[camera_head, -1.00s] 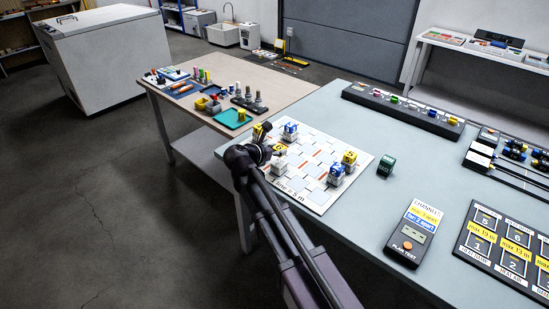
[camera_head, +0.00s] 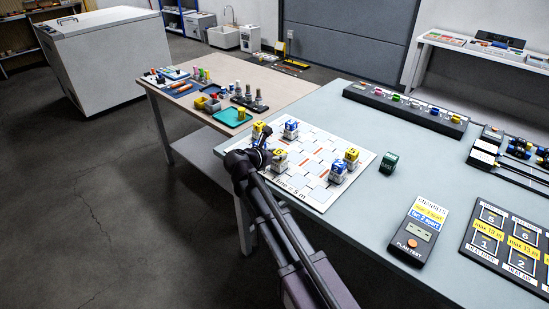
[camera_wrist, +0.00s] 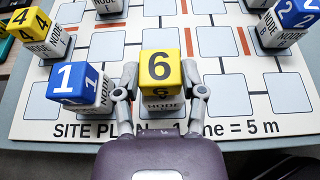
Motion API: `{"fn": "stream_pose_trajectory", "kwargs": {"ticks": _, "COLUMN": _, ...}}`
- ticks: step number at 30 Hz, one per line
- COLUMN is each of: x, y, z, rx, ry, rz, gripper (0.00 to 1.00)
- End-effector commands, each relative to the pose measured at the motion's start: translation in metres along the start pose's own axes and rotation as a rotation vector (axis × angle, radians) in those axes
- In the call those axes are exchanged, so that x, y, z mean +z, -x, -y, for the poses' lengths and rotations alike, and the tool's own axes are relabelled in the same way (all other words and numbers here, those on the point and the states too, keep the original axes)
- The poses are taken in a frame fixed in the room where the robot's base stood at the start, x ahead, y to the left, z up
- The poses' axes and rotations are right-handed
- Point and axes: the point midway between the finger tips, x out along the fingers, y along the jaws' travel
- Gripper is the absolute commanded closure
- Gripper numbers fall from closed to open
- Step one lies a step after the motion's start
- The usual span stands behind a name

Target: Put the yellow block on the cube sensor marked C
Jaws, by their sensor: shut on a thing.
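The yellow block marked 6 (camera_wrist: 160,65) is between my gripper's (camera_wrist: 161,82) fingertips in the wrist view. The gripper is shut on its sides. Directly beneath it is a white cube sensor (camera_wrist: 165,105) labelled NODE; its letter is too small or covered to read. The block appears to rest on this cube, upright and roughly aligned. In the head view the yellow block (camera_head: 279,158) sits above the cube (camera_head: 280,168), right of my gripper (camera_head: 264,152), on the near-left part of the site plan (camera_head: 318,202).
Near the block, on its left, stands a blue block 1 (camera_wrist: 74,82) on a node cube. A yellow 4 block (camera_wrist: 28,22) is farther left, and a blue 2 block (camera_wrist: 297,12) is at the right. A plan tester (camera_head: 418,235) lies right of the plan.

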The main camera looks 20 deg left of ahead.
Motion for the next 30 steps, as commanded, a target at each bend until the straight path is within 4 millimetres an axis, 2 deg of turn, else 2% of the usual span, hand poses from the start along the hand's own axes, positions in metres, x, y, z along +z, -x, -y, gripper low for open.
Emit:
{"fn": "stream_pose_trajectory", "kwargs": {"ticks": 15, "x": -0.0045, "y": -0.0023, "z": 0.0003, "rx": -0.001, "ry": 0.0, "rz": 0.0, "gripper": 0.83}}
{"fn": "stream_pose_trajectory", "kwargs": {"ticks": 16, "x": -0.0043, "y": -0.0022, "z": 0.0003, "rx": -0.001, "ry": 0.0, "rz": 0.0, "gripper": 0.44}}
{"fn": "stream_pose_trajectory", "kwargs": {"ticks": 19, "x": -0.0035, "y": -0.0019, "z": 0.0003, "rx": -0.001, "ry": 0.0, "rz": 0.0, "gripper": 0.15}}
{"fn": "stream_pose_trajectory", "kwargs": {"ticks": 30, "x": -0.0034, "y": -0.002, "z": 0.0004, "rx": -0.001, "ry": 0.0, "rz": 0.0, "gripper": 0.13}}
